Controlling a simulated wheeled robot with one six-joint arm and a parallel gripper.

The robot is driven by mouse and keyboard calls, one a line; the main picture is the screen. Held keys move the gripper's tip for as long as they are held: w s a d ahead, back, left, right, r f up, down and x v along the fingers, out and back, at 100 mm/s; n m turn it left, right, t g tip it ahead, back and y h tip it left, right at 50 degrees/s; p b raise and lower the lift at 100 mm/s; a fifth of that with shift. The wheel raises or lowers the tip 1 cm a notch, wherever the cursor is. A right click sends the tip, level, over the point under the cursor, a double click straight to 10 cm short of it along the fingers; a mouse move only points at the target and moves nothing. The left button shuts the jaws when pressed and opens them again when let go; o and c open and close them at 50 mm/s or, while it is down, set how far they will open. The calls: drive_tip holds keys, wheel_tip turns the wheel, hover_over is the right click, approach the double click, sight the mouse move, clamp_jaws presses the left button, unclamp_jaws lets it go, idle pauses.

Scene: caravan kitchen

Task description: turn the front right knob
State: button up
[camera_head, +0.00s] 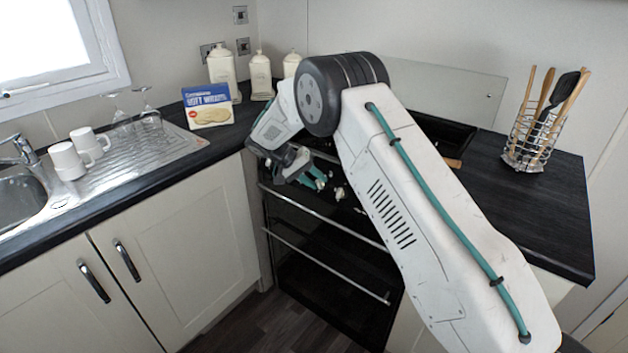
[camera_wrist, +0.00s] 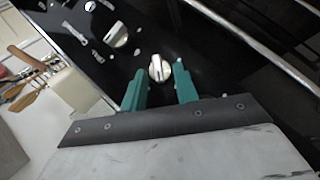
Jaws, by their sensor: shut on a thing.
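A cream-white knob (camera_wrist: 159,68) on the black cooker panel is between the teal fingertips of my gripper (camera_wrist: 161,75) in the wrist view. The gripper is shut on this knob. Another pale knob (camera_wrist: 122,38) is up and left of it in that view. In the head view, my gripper (camera_head: 315,181) is at the cooker front, with a pale knob (camera_head: 340,193) just right of it. The knob in the jaws is not clear there. I cannot tell from these views alone whether it is the front right one.
The black oven front (camera_head: 325,255) has metal handles below the knobs. A utensil rack (camera_head: 533,140) stands on the right worktop. Canisters (camera_head: 222,70), a boxed packet (camera_head: 208,106), mugs (camera_head: 66,160) and the sink drainer (camera_head: 130,150) are to the left. My arm hides much of the hob.

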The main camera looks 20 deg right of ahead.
drive_tip(key=n+h, duration=0.1)
drive_tip(key=f+n+h, duration=0.1)
drive_tip(key=n+h, duration=0.1)
drive_tip(key=shift+g, duration=0.4)
drive_tip(key=shift+a+f+n+h, duration=0.15)
drive_tip(key=shift+n+h, duration=0.95)
drive_tip(key=shift+n, duration=0.3)
drive_tip(key=o, duration=1)
drive_tip(key=shift+a, duration=0.1)
drive_tip(key=v, duration=0.7)
drive_tip(key=shift+a, duration=0.35)
